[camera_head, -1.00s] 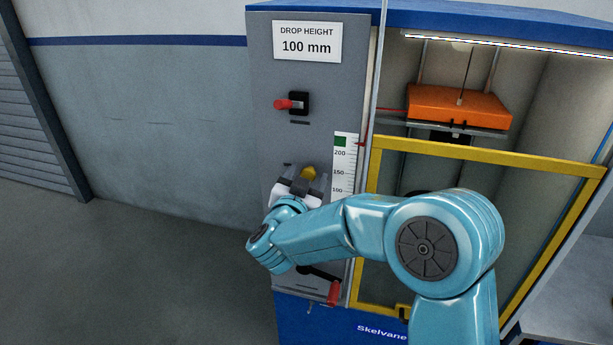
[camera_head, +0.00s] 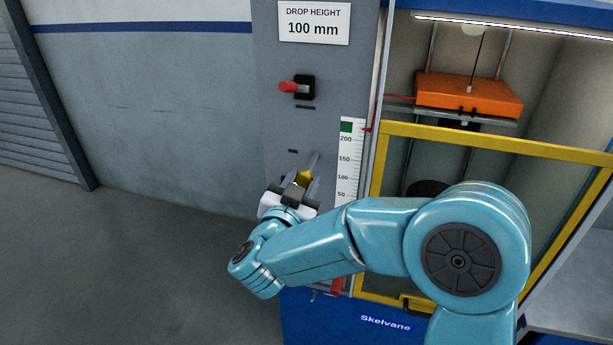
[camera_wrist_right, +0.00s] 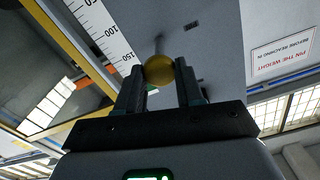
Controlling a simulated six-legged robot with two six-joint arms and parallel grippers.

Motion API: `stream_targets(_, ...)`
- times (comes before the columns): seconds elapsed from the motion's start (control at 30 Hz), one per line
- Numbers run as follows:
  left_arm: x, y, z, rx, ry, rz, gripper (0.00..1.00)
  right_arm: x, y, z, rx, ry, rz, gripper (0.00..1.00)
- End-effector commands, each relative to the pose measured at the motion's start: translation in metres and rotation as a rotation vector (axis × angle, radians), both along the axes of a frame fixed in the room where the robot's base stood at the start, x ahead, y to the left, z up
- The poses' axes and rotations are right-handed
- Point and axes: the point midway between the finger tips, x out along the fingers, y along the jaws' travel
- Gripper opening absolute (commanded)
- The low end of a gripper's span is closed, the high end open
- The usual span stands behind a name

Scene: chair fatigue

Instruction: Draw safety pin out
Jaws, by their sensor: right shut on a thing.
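The safety pin has a yellow round knob (camera_head: 304,179) and a thin grey shaft (camera_head: 314,162) that points up toward the grey front panel (camera_head: 278,120). My right gripper (camera_head: 299,186) is shut on the knob, in front of the panel and left of the scale. In the right wrist view the yellow knob (camera_wrist_right: 159,69) sits between the two fingers (camera_wrist_right: 160,85), with the shaft beyond it. A length of shaft shows bare. I cannot tell whether its tip is clear of the panel. My left gripper is not in view.
An orange weight (camera_head: 468,95) hangs inside the cabinet behind a yellow-framed guard (camera_head: 490,142). A red knob (camera_head: 289,87) sticks out above the pin. A red handle (camera_head: 337,287) is partly hidden below my arm. Floor space is free at left.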

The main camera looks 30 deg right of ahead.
Motion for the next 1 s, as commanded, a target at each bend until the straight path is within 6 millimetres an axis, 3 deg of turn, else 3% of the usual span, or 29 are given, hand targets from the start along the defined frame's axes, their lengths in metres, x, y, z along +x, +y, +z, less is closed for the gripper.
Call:
stream_targets(0.23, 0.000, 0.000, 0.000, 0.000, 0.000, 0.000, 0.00, 0.000, 0.002, -0.003, 0.002, 0.008, 0.004, 0.00)
stream_targets(0.27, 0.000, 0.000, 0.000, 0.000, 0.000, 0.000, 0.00, 0.000, 0.002, -0.003, 0.002, 0.008, 0.004, 0.43)
stream_targets(0.3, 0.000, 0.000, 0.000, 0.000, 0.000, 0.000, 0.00, 0.000, 0.002, -0.003, 0.002, 0.008, 0.004, 0.56)
stream_targets(0.33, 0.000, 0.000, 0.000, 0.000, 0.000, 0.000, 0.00, 0.000, 0.002, -0.003, 0.002, 0.008, 0.004, 0.63)
stream_targets(0.73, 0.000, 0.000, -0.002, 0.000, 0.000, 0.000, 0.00, -0.006, 0.009, -0.003, 0.002, 0.006, 0.003, 0.63)
stream_targets(1.0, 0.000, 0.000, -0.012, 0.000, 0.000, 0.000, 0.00, -0.047, 0.058, -0.003, 0.001, 0.004, 0.011, 0.63)
